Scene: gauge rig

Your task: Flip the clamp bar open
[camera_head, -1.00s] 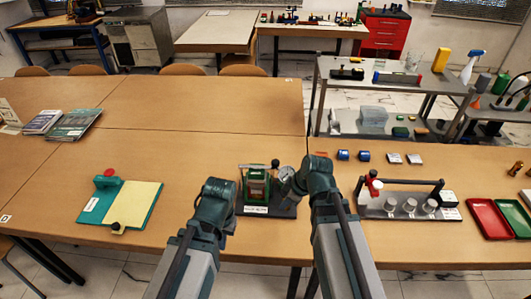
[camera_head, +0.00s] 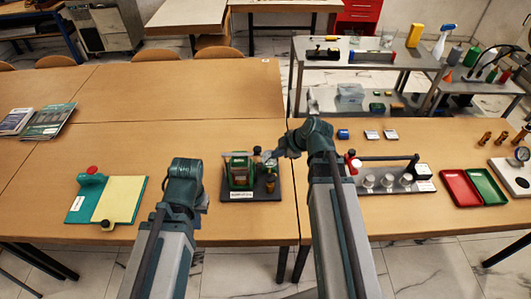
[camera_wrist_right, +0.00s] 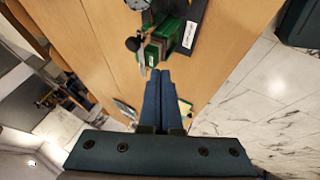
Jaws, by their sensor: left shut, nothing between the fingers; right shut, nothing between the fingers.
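The gauge rig's dark base (camera_head: 266,190) stands on the table between my arms, carrying a green block (camera_head: 240,173) and a round dial, partly covered by my right gripper. A thin bar with a black ball knob (camera_head: 257,150) lies over the block; its knob (camera_wrist_right: 133,44) and the green block (camera_wrist_right: 158,45) show in the right wrist view. I take this as the clamp bar; it looks down. My right gripper (camera_head: 276,154) is shut and empty, pointing left at the rig; its fingertips (camera_wrist_right: 160,72) are close to the bar, contact unclear. My left gripper (camera_head: 184,168) is shut, left of the rig, fingers mostly hidden.
A green and yellow board (camera_head: 108,198) lies at the left. The table behind the rig is clear.

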